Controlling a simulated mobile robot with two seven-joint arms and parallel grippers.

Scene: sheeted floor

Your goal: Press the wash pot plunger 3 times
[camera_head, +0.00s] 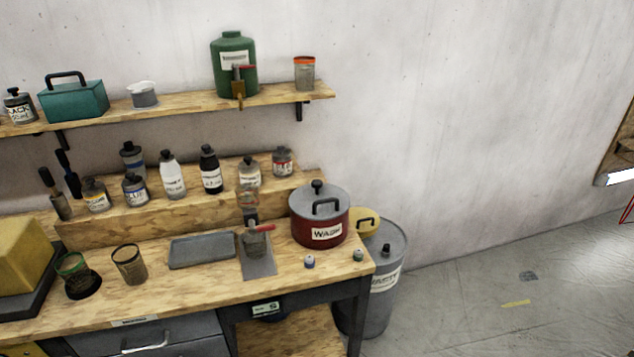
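The wash pot (320,225) stands upright near the right end of the wooden bench. It is dark red with a grey lid and a label reading WASH. A black plunger knob (317,186) sticks up from the back of its lid. A dark arched handle (327,206) is at the front of the lid. Neither of my grippers is in view, and nothing touches the pot or the plunger.
The wooden bench (215,285) holds a grey tray (202,250), a small clamp-like tool with a red handle (258,237) and two small caps near the pot. Several bottles stand on a raised step behind. A grey bin (378,300) stands right of the bench. Floor farther right is mostly clear.

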